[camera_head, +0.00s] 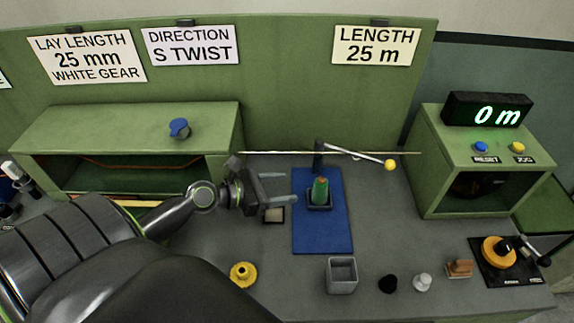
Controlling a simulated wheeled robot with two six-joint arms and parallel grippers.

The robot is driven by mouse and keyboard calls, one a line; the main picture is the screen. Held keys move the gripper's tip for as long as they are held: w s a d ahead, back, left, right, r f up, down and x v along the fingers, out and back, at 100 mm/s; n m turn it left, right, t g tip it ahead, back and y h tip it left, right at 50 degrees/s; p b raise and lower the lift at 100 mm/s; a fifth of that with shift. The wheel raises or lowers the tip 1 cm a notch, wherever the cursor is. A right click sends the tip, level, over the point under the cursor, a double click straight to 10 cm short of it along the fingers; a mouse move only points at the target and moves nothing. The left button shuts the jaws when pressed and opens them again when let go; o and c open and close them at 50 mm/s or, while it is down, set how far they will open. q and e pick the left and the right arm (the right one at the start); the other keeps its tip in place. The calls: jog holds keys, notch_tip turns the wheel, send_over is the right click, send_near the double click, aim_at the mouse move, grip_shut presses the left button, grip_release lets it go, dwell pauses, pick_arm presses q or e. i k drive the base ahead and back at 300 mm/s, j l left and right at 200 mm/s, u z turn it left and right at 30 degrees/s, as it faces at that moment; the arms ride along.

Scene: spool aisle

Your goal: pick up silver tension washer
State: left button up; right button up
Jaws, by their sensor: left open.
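My left gripper (289,188) reaches in from the left over the bench, its fingers apart and pointing right toward the blue mat (322,235). Nothing shows between its fingers. I cannot make out a silver washer for certain. A small pale grey piece (422,282) stands at the front right of the bench, well apart from the gripper. A small dark-framed square tray with a pale inside (273,215) lies just below the fingers. My right gripper is not in view.
A green and red cone (320,190) stands in a dark holder on the mat, close right of the fingers. A lever with a yellow ball (390,165) stands behind. A grey open box (342,277), black piece (388,284) and yellow flanged piece (243,274) sit in front.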

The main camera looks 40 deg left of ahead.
aim_at(421, 282)
jog(key=k+l, duration=1.2)
jog(key=l, duration=0.1)
